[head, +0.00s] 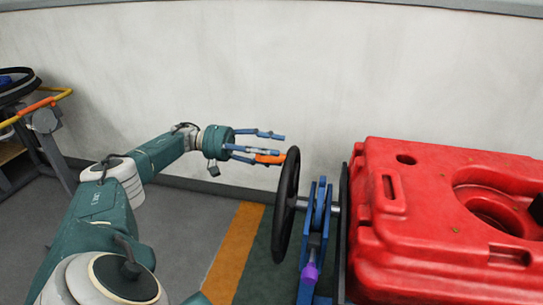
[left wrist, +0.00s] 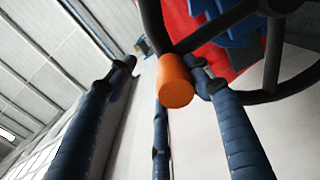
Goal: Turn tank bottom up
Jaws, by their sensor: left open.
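The red tank (head: 430,235) fills the right side of the head view, with a round opening in its top. Beside its left end a black handwheel (head: 287,205) stands upright on a shaft. An orange knob (head: 268,159) sticks out from the wheel's upper rim towards my left gripper (head: 268,146). My left gripper is open, its blue fingers reaching to the right around the knob. In the left wrist view the orange knob (left wrist: 175,82) shows between the spread fingers, with the dark wheel rim and spokes (left wrist: 272,60) behind it. Contact cannot be told.
A blue bracket (head: 316,225) with a purple part (head: 311,270) stands between wheel and tank. A pale wall (head: 240,80) runs close behind. A cart with a yellow-orange handle (head: 40,108) is at the far left. Grey floor with an orange stripe (head: 233,255) is clear left of the wheel.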

